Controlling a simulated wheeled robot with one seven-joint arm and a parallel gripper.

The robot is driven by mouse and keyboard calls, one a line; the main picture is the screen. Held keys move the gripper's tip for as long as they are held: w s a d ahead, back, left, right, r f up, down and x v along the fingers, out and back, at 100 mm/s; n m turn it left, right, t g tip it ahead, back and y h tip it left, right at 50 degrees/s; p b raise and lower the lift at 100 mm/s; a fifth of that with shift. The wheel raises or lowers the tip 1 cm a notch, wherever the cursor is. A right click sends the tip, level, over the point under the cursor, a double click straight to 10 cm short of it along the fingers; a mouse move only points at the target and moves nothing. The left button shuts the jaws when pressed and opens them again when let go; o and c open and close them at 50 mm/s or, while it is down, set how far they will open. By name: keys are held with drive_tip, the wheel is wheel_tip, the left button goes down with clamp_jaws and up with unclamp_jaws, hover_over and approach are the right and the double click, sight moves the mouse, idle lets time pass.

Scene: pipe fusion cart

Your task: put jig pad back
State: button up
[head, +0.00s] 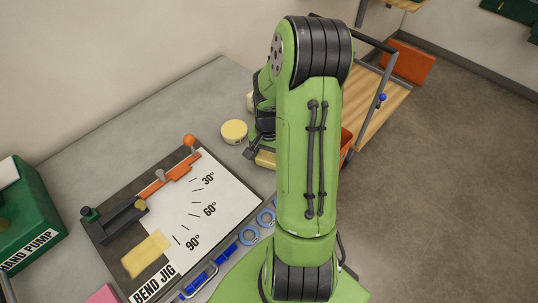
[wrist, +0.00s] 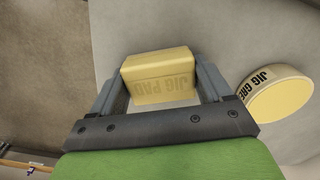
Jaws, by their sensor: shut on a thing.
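The jig pad (wrist: 160,75) is a pale yellow block with "JIG PAD" on its side. In the wrist view my gripper (wrist: 160,90) has a finger on each side of it and is shut on it. In the head view my green arm hides most of the gripper, and a bit of the pad (head: 265,160) shows at the arm's left edge. The bend jig board (head: 225,205), with angle marks 30, 60 and 90 degrees, lies on the grey bench to the left. A pale yellow patch (head: 146,254) is on the board's lower left.
A round yellow tin marked "JIG GRE…" (wrist: 277,95) stands beside the gripper; it shows in the head view (head: 234,132) behind the board. A green hand pump box (head: 35,220) is at far left. Blue rings (head: 250,235) and blue-handled tools (head: 222,254) lie along the board's right side.

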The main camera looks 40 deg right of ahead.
sight(269, 155)
drive_tip(key=o, duration=0.9)
drive_tip(key=shift+c, duration=0.2)
wheel_tip(269, 155, up, 12)
drive_tip(key=p, duration=0.3)
drive_tip(key=s+a+r+n+t+h, duration=0.1)
drive_tip(key=s+a+r+n+t, duration=0.1)
drive_tip(key=a+r+n, duration=0.6)
drive_tip(key=s+a+r+n+t+y, duration=0.1)
drive_tip(key=s+a+r+n+t, duration=0.2)
drive_tip(key=s+a, duration=0.6)
drive_tip(key=a+r+n, duration=0.2)
drive_tip(key=a, duration=0.1)
drive_tip(key=shift+t, duration=0.3)
